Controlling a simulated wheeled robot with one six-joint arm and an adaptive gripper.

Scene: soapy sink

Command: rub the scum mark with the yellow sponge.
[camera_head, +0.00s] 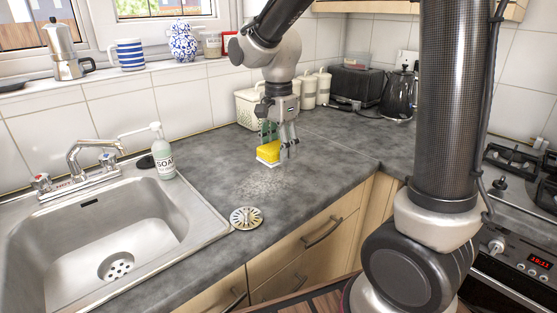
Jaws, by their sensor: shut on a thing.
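The yellow sponge (268,151) has a white underside and is low over the grey worktop. I cannot tell whether its underside touches the surface. My gripper (279,144) points down and is shut on the sponge, near its right side. The scum mark (262,184) is a pale, speckled patch on the worktop, just in front of the sponge. Part of the mark may be hidden under the sponge.
The steel sink (60,255) and soap bottle (163,155) are at the left. A white basket (246,108), canisters (308,92) and a black kettle (398,95) stand behind.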

